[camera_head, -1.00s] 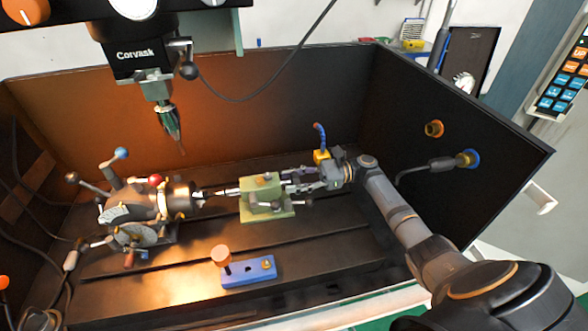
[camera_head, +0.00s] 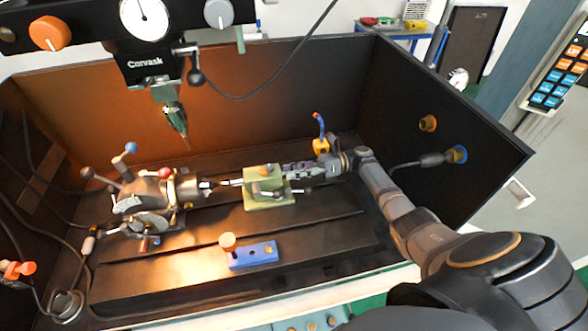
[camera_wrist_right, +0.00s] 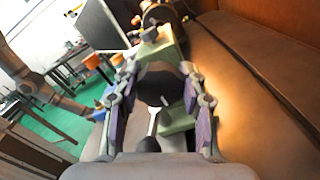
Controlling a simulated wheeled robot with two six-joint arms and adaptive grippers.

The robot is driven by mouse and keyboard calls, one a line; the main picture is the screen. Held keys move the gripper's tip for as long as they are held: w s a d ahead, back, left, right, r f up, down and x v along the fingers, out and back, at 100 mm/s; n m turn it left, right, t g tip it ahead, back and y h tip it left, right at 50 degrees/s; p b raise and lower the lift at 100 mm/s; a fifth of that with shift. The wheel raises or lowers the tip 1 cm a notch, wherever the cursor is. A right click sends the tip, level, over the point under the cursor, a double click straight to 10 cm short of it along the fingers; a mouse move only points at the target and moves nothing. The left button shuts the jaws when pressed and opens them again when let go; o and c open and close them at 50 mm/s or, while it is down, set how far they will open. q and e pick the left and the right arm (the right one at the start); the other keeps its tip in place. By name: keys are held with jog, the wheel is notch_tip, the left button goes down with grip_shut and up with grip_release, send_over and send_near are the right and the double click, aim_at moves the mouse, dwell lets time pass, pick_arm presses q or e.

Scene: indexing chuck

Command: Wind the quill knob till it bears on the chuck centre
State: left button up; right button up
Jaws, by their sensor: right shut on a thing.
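The green tailstock (camera_head: 268,192) stands on the dark machine bed. Its thin quill and centre (camera_head: 229,182) point left at the indexing chuck (camera_head: 188,187). The tip is close to the chuck's face, and I cannot tell whether they touch. My right gripper (camera_head: 294,167) is at the tailstock's right end, its arm coming in from the right. The wrist view shows my right gripper (camera_wrist_right: 160,92) with its purple-padded fingers on both sides of the dark round quill knob (camera_wrist_right: 158,84), shut on it. The fingers hide the knob in the head view. My left gripper is not in view.
A blue block (camera_head: 253,256) with a round-headed peg lies in front of the tailstock. A drill head (camera_head: 175,118) hangs above the bed at the back left. Lever handles (camera_head: 131,148) stick up by the chuck. Dark enclosure walls (camera_head: 455,125) close the back and right.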

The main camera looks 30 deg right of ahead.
jog(key=o, duration=0.9)
jog(key=v, duration=0.7)
jog(key=shift+d, duration=0.25)
jog(key=shift+s+f, duration=0.1)
jog(key=shift+f, duration=0.05)
